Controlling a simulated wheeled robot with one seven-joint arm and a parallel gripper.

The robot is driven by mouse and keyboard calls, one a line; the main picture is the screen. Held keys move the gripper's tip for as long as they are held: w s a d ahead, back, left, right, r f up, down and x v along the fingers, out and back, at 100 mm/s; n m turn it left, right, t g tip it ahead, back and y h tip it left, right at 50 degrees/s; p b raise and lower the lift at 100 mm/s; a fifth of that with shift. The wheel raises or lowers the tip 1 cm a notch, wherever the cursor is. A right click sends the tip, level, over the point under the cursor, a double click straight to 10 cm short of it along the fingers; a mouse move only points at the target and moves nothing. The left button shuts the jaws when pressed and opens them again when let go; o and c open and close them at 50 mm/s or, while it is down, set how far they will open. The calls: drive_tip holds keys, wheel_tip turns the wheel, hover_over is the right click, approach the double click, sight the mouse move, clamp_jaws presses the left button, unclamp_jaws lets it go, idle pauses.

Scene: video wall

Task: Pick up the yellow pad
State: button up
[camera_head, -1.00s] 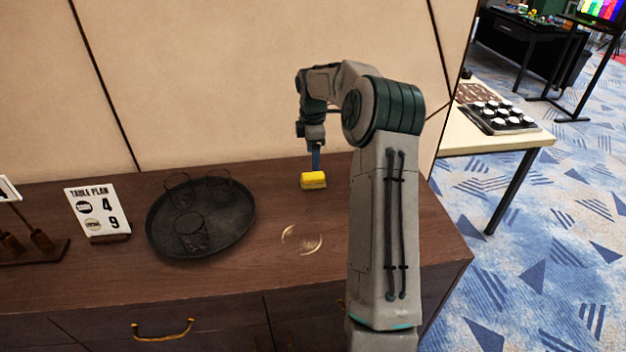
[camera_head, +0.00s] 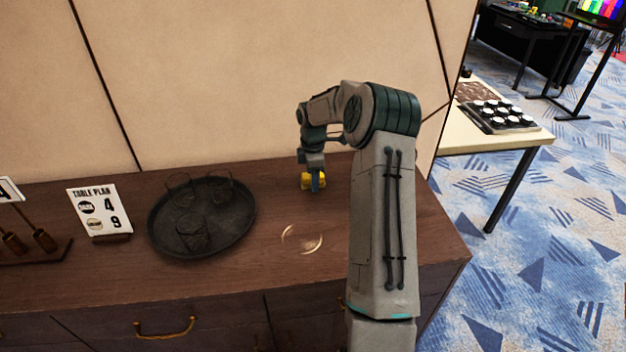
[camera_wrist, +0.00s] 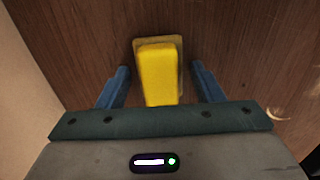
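The yellow pad (camera_head: 308,181) lies on the dark wooden sideboard near the wall, partly hidden by my gripper in the head view. In the wrist view the yellow pad (camera_wrist: 158,72) has a thin tan rim at its far end and sits between my two blue fingers. My gripper (camera_wrist: 160,78) is open, with one finger on each side of the pad and a visible gap to both sides. In the head view my gripper (camera_head: 316,182) is down at the pad. I cannot tell how far the fingertips are from the wood.
A dark round tray (camera_head: 165,243) with several clear glasses stands left of the pad. A table plan sign (camera_head: 100,210) is farther left. A pale ring-shaped mark (camera_head: 302,240) lies in front of the pad. The wall (camera_head: 250,90) is close behind; bare wood surrounds the pad.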

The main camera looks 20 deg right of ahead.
drive_tip(key=c, duration=0.7)
drive_tip(key=shift+r, duration=0.45)
drive_tip(key=r, duration=0.2)
drive_tip(key=r+b, duration=0.1)
drive_tip(key=shift+s+d+r, duration=0.1)
drive_tip(key=shift+s+r, duration=0.25)
drive_tip(key=s+d+r+b, duration=0.1)
drive_tip(key=s+r, duration=0.5)
drive_tip(key=s, duration=0.4)
drive_tip(key=shift+s+d+r+b, duration=0.25)
drive_tip(key=shift+s+d+b, duration=0.05)
drive_tip(key=shift+s, duration=0.1)
drive_tip(key=shift+o, duration=0.5)
